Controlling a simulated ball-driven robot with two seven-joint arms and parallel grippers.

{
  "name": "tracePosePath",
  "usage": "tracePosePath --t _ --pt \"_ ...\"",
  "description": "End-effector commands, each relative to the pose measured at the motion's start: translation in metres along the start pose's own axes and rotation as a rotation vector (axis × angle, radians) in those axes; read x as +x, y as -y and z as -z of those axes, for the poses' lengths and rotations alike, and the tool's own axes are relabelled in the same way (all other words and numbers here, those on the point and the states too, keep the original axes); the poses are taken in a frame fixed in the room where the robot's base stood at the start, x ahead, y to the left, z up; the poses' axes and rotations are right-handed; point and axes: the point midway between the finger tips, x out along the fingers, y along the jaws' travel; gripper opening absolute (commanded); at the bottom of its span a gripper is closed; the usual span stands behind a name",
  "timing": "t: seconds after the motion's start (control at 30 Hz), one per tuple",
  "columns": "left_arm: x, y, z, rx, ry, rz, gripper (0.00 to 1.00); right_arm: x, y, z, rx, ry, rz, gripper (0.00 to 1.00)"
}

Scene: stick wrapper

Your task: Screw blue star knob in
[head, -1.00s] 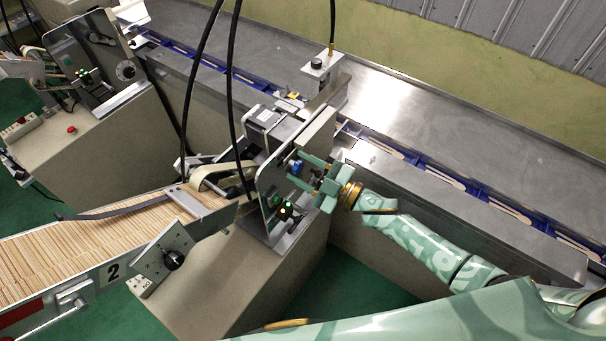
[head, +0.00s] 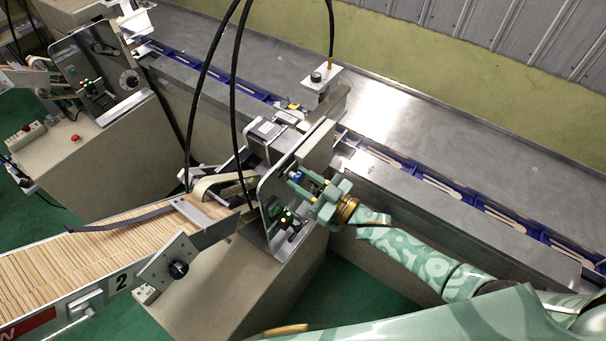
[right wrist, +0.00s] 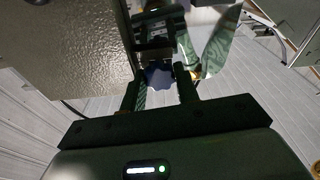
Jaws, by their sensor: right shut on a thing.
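The blue star knob (head: 297,179) is on the upright metal plate (head: 283,185) of the stick feeder. My right gripper (head: 301,184) reaches it from the right and is shut on it, covering part of it. In the right wrist view the blue knob (right wrist: 158,76) shows its lobed outline between the two fingers of my right gripper (right wrist: 160,88). The knob's threaded end is hidden. My left gripper is not in view.
A black knob with green lights (head: 288,219) sits just below on the feeder. A conveyor full of wooden sticks (head: 110,245) runs to the lower left. Two black cables (head: 236,90) hang in front. A blue channel (head: 440,190) runs along the steel table behind.

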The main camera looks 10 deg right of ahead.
Motion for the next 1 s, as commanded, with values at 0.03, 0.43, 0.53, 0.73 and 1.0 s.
tracePosePath --t 0.03,0.43,0.53,0.73,1.0 --pt "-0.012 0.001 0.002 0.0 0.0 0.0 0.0 0.0 0.0 0.005 0.117 0.006 -0.013 0.05" --pt "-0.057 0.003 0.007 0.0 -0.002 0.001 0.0 0.0 0.0 0.003 1.172 0.015 -0.144 0.05" --pt "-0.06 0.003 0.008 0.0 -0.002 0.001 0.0 -0.001 0.001 0.001 1.35 0.016 -0.167 0.05" --pt "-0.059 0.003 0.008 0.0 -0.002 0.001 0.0 -0.002 0.001 -0.003 1.431 0.017 -0.178 0.05" --pt "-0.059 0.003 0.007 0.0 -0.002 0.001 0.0 -0.001 0.001 -0.002 1.428 0.016 -0.176 0.45"
